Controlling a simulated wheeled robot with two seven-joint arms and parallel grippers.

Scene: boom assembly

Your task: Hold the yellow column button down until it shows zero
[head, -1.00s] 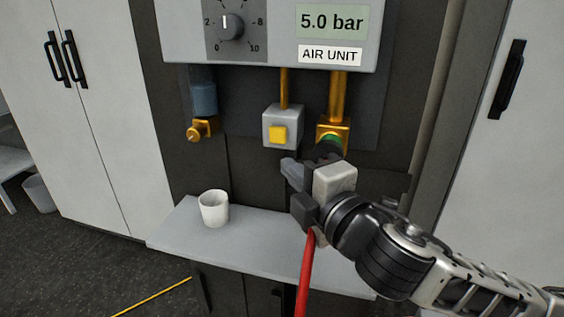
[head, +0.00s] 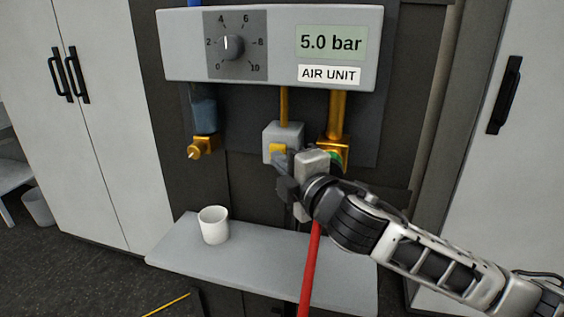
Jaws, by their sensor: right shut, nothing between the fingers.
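The yellow button (head: 277,152) sits on the front of a small grey box (head: 284,133) under the air unit. My right gripper (head: 277,161) is shut and empty, its fingertips at the lower part of the button. I cannot tell whether they touch it or press it in. The display (head: 331,42) on the air unit (head: 174,45) reads 5.0 bar. My left gripper is not in view.
A white cup (head: 213,225) stands on the grey shelf (head: 260,265) below. A red hose (head: 311,270) hangs below my right gripper. A brass fitting (head: 337,146) with a green ring is right of the button box. A brass valve (head: 203,147) is at left.

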